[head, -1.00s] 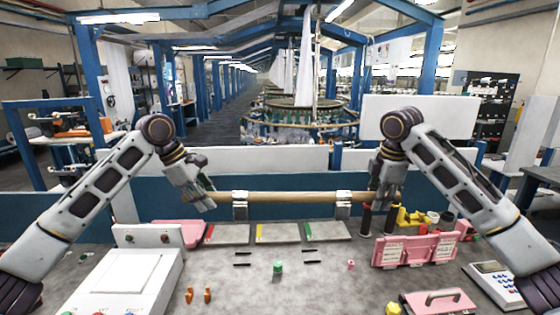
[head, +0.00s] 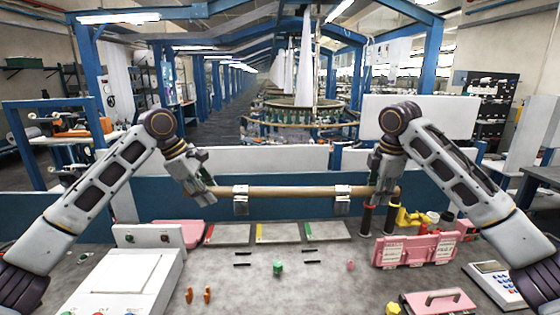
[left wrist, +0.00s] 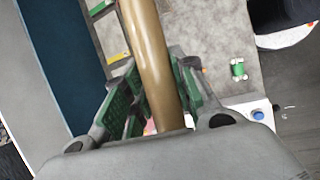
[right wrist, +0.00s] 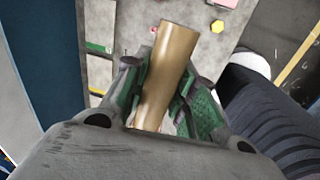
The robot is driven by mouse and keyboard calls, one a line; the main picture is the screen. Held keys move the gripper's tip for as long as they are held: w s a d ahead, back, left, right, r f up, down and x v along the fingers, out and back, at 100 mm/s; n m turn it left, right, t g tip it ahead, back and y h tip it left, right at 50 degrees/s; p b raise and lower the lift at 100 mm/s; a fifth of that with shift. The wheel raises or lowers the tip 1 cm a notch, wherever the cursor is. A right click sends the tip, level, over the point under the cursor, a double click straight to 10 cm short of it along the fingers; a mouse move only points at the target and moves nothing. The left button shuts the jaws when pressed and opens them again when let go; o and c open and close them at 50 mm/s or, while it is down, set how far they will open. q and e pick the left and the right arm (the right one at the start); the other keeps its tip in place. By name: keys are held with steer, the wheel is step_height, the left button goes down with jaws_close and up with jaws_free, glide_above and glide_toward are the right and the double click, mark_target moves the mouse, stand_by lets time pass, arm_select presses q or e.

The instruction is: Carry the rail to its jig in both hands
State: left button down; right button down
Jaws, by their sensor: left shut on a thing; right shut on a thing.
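The rail, a tan round bar (head: 290,192), is held level above the back of the workbench. In the left wrist view the bar (left wrist: 150,55) runs between the green-padded fingers (left wrist: 148,105). My right gripper (head: 384,188) is shut on its right end. In the right wrist view the bar's end (right wrist: 178,45) sticks out past the fingers (right wrist: 168,95).
Flat grey panels with coloured edges (head: 275,233) lie beneath the rail. A white control box (head: 125,282) is at left. A green piece (head: 278,267) sits on the middle bench.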

arm_select(q)
steer(key=shift+s+r, duration=0.1)
steer(key=shift+r, duration=0.1)
arm_select(e)
steer(key=shift+s+d+r, duration=0.1)
steer(key=shift+r, duration=0.1)
